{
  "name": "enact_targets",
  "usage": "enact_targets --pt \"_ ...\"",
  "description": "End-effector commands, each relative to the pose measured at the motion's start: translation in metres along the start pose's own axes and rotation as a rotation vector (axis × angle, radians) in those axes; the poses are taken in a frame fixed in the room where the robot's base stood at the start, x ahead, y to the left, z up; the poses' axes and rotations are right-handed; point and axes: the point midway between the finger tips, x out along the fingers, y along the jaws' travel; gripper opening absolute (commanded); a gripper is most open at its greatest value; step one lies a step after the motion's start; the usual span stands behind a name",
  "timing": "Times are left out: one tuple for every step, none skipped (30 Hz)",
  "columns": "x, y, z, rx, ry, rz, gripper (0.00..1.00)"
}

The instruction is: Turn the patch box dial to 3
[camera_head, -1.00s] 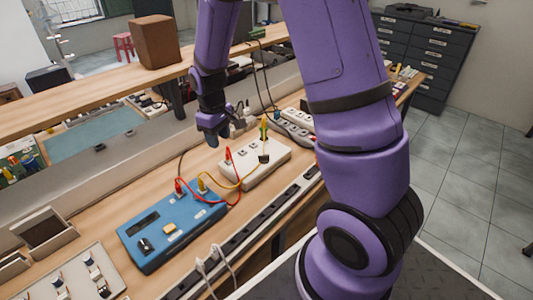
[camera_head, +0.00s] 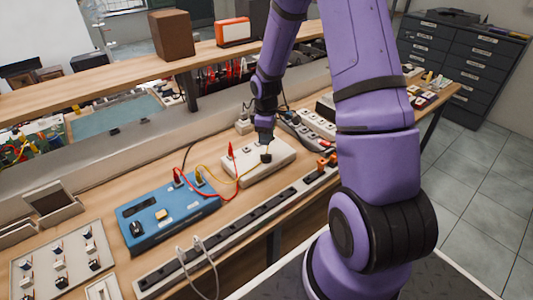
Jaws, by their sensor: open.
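A blue box (camera_head: 170,212) with a dark display, a black knob (camera_head: 137,228) and a light button stands on the bench. A white box (camera_head: 250,172) stands behind it to the right. Red and yellow leads join the two boxes. A small black part (camera_head: 266,157) sits on the white box's top near its right end. I cannot tell which box is the patch box, and no dial marks are readable. My gripper (camera_head: 265,138) points down over the far right part of the white box, open and empty. Its fingertips are small here, and contact cannot be told.
A long dark power strip (camera_head: 240,228) with white cords runs along the bench's front. A grey socket strip (camera_head: 305,130) lies behind right. A wooden shelf (camera_head: 110,82) holds a brown block (camera_head: 173,35) and an orange instrument (camera_head: 233,32). Trays with small parts stand left.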

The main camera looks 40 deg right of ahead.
Motion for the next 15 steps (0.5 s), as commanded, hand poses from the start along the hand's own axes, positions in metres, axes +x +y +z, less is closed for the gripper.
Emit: enact_targets --pt "0.01 -0.001 0.0 -0.001 -0.003 -0.004 0.4" --pt "0.016 -0.001 0.0 -0.001 -0.003 -0.004 0.4" --pt "0.023 -0.001 0.0 -0.001 -0.003 -0.004 0.4" --pt "0.028 -0.001 0.0 -0.001 -0.003 -0.004 0.4" --pt "0.033 -0.001 0.0 -0.001 -0.003 -0.003 0.4" --pt "0.039 -0.001 0.0 -0.001 -0.002 -0.003 0.4" --pt "0.044 -0.001 0.0 -0.001 -0.003 -0.003 0.4" --pt "0.049 -0.001 0.0 -0.001 -0.002 -0.003 0.4" --pt "0.054 -0.001 0.0 -0.001 -0.003 -0.002 0.4" --pt "0.058 -0.001 0.0 0.0 -0.002 -0.002 0.4" --pt "0.061 -0.001 0.0 0.0 -0.002 -0.002 0.4" --pt "0.065 0.0 0.0 0.0 -0.001 -0.001 0.4" --pt "0.068 0.0 0.0 0.0 -0.001 -0.001 0.4" --pt "0.07 0.0 0.0 0.0 -0.001 -0.001 0.4" --pt "0.073 0.0 0.0 0.0 -0.001 -0.001 0.4"
